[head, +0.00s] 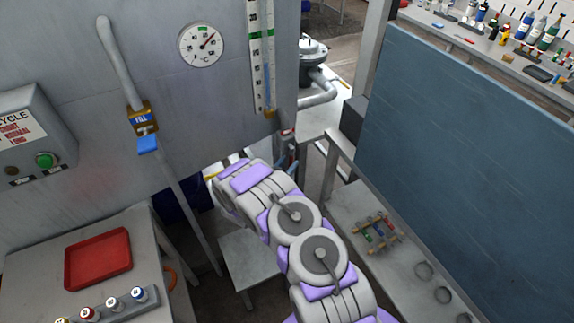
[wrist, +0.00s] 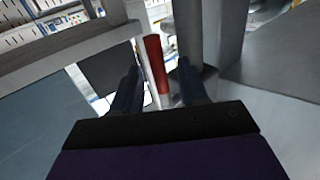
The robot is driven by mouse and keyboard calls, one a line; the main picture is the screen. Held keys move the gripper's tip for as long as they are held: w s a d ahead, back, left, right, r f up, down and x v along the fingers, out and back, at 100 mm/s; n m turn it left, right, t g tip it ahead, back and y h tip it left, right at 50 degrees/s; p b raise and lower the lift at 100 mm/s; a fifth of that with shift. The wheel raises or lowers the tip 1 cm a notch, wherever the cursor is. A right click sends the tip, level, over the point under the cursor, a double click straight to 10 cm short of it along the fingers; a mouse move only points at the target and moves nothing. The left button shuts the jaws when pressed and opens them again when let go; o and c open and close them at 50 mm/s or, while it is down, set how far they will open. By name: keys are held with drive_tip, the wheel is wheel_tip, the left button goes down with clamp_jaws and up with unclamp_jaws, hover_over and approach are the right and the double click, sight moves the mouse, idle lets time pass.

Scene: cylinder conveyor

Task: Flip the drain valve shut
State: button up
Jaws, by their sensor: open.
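A red lever (wrist: 156,65), which I take to be the drain valve handle, stands nearly upright in the middle of the wrist view. My gripper (wrist: 159,72) is open, with one dark finger on each side of the lever and gaps showing on both sides. In the head view my gripper (head: 287,160) is at the tank's lower right corner, partly hidden by my arm. A small red part (head: 288,132) shows just above it there. The valve body and any drain label are hidden or too small to tell.
A blue-grey panel (head: 460,130) and a rail (head: 345,150) stand close on the right. A red tray (head: 98,258) lies on the left table.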

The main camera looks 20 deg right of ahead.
drive_tip(key=shift+d, duration=0.25)
drive_tip(key=shift+c, duration=1.1)
drive_tip(key=shift+a, duration=0.2)
clamp_jaws()
drive_tip(key=shift+r, duration=0.1)
drive_tip(key=a+r+m+g+y+p, duration=0.3)
drive_tip(key=r+m+y+p, duration=0.3)
drive_tip(key=y, duration=0.8)
drive_tip(key=shift+a+r+m+g+p, duration=0.35)
drive_tip(key=shift+r+p, duration=0.25)
drive_tip(key=shift+r, duration=0.35)
drive_tip(key=shift+d, duration=0.1)
